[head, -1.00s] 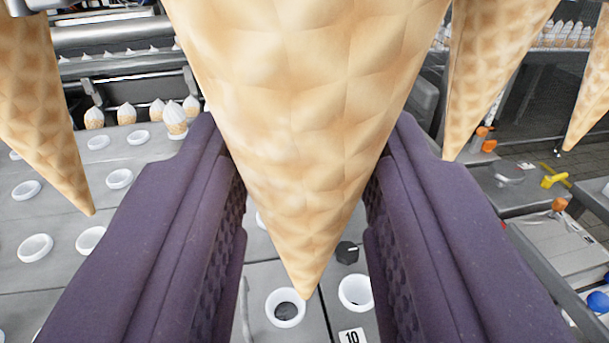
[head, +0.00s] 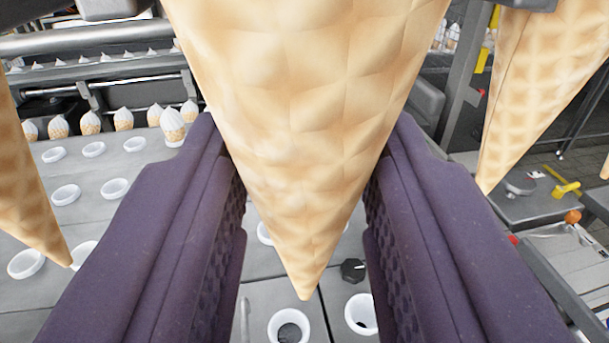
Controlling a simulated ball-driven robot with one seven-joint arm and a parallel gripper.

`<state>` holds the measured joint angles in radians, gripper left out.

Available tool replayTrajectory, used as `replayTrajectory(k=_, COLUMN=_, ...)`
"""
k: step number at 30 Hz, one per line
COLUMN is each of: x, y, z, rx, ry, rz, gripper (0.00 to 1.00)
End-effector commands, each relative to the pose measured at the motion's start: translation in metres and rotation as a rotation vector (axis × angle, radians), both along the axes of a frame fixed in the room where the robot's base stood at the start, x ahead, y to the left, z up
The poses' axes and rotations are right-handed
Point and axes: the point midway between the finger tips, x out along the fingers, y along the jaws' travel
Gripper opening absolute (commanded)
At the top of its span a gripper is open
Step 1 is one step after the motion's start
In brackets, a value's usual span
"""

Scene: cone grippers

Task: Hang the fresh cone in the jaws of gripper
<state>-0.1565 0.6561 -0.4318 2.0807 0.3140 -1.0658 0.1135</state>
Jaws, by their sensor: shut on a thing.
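My gripper (head: 304,215) has two padded purple fingers shut on a large waffle cone (head: 308,110). Another waffle cone (head: 28,205) hangs point down at the left edge. A further hanging cone (head: 535,85) is at the upper right, apart from my fingers. What holds these two cones at the top is mostly out of view.
Below is a grey conveyor (head: 140,250) with rows of white ring holders (head: 114,188). Several white-topped cones (head: 123,118) stand at its far side. A black knob (head: 353,270) lies under the held cone's tip to the right. A yellow valve handle (head: 565,190) is at the right.

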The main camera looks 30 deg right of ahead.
Motion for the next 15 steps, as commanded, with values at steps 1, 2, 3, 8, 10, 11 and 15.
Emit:
replayTrajectory(k=1, x=0.000, y=0.000, z=0.000, rx=0.000, ry=-0.001, rz=0.000, gripper=0.21)
replayTrajectory(k=2, x=0.000, y=0.000, z=0.000, rx=0.000, ry=0.000, rz=0.000, gripper=0.21)
replayTrajectory(k=3, x=0.000, y=0.000, z=0.000, rx=0.000, ry=-0.001, rz=0.000, gripper=0.21)
replayTrajectory(k=8, x=0.003, y=-0.001, z=-0.001, rx=0.000, ry=0.000, rz=0.000, gripper=0.21)
replayTrajectory(k=10, x=0.006, y=-0.002, z=-0.001, rx=0.000, ry=-0.001, rz=0.000, gripper=0.21)
replayTrajectory(k=11, x=0.007, y=-0.002, z=-0.001, rx=0.000, ry=-0.001, rz=0.000, gripper=0.21)
replayTrajectory(k=15, x=0.013, y=-0.004, z=-0.001, rx=0.000, ry=-0.001, rz=0.000, gripper=0.21)
